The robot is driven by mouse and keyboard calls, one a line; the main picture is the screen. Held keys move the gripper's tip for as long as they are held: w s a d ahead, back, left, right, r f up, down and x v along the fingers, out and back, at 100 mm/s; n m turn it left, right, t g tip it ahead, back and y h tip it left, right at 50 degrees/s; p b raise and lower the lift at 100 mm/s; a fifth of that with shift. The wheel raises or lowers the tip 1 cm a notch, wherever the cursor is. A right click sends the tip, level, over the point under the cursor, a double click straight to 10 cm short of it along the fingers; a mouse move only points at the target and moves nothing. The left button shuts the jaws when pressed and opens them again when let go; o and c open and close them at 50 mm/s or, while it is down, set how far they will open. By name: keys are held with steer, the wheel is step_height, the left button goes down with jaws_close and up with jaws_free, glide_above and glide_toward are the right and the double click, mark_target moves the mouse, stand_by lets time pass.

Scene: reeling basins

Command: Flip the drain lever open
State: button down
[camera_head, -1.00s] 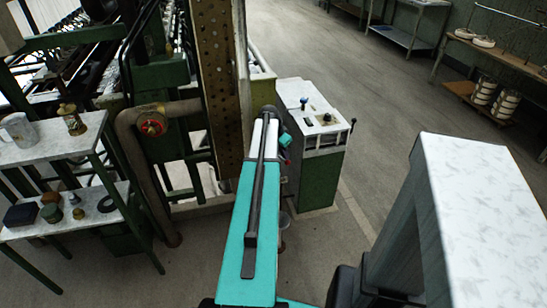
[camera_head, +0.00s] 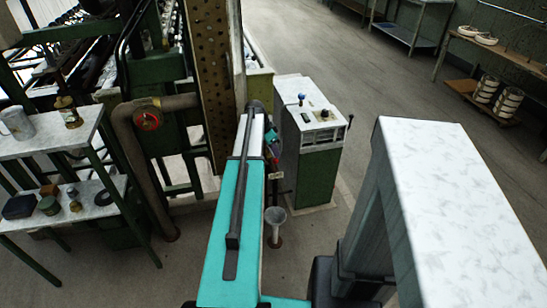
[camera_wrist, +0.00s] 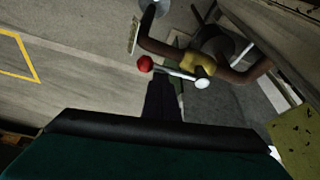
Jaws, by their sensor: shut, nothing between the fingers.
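The drain lever (camera_wrist: 179,73) shows in the wrist view as a thin pale rod with a red ball knob (camera_wrist: 145,63) at its left end. Its other end is at a pale round cap beside a yellow brass valve body (camera_wrist: 198,65) on a brown pipe (camera_wrist: 165,49). My gripper (camera_wrist: 162,82) is shut and empty. Its dark fingers point up from below, with their tips at the rod close to the knob; I cannot tell whether they touch it. In the head view my arm largely hides the valve, and the lever cannot be made out clearly.
A grey funnel (camera_head: 275,215) stands on the floor pipe below the valve. A green control cabinet (camera_head: 317,178) is to the right. The floor beyond the cabinet is clear.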

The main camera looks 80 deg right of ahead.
steer(key=shift+w, duration=0.15)
stand_by(0.4)
step_height(320, 180, up, 10)
steer(key=shift+s, duration=0.25)
stand_by(0.8)
steer(key=shift+d, duration=0.1)
stand_by(0.4)
